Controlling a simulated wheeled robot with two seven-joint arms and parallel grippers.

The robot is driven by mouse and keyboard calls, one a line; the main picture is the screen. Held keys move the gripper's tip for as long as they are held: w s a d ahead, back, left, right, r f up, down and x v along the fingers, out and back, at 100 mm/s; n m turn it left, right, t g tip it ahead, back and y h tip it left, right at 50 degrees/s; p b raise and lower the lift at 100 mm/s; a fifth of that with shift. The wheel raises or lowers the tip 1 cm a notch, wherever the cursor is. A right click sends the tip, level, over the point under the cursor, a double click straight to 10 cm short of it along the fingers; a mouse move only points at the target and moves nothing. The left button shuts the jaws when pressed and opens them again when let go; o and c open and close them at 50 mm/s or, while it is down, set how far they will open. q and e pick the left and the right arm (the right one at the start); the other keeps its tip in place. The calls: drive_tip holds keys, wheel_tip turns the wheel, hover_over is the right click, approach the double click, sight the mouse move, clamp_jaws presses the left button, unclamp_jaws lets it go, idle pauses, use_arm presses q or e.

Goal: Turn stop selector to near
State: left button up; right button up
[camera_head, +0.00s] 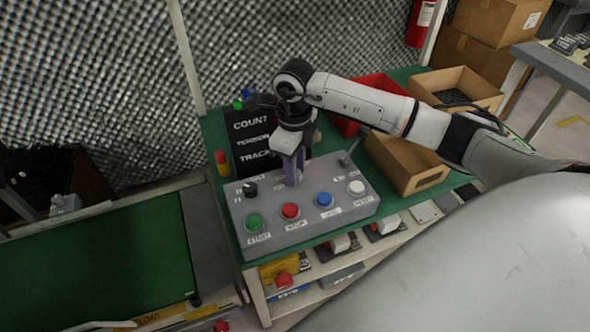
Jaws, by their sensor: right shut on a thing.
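A grey control panel (300,236) sits on a green-topped bench. Its front row has a green button (254,221), a red button (290,211), a blue button (324,200) and a white button (356,188). A black knob (250,190) is at its back left, and a small lever (349,150) is at its back right. My right gripper (292,178) points down at the panel's back middle, between knob and lever. It is shut on a control there, which the fingers hide. I cannot read the label or the setting of that control. My left gripper is not in view.
A black sign (254,140) reading COUNT, TENSION, TRACK stands behind the panel. A red and yellow cylinder (223,163) stands left of it. A green conveyor (95,265) lies at left.

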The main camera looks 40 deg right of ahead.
drive_tip(key=n+b, duration=0.1)
drive_tip(key=n, duration=0.3)
drive_tip(key=shift+n+b, duration=0.4)
drive_tip(key=shift+n, duration=0.4)
drive_tip(key=o, duration=1.1)
drive_tip(key=shift+c, duration=0.2)
drive_tip(key=shift+r, duration=0.15)
wheel_tip(320, 180, up, 10)
drive_tip(key=shift+s+p, duration=0.15)
drive_tip(key=shift+p, duration=0.15)
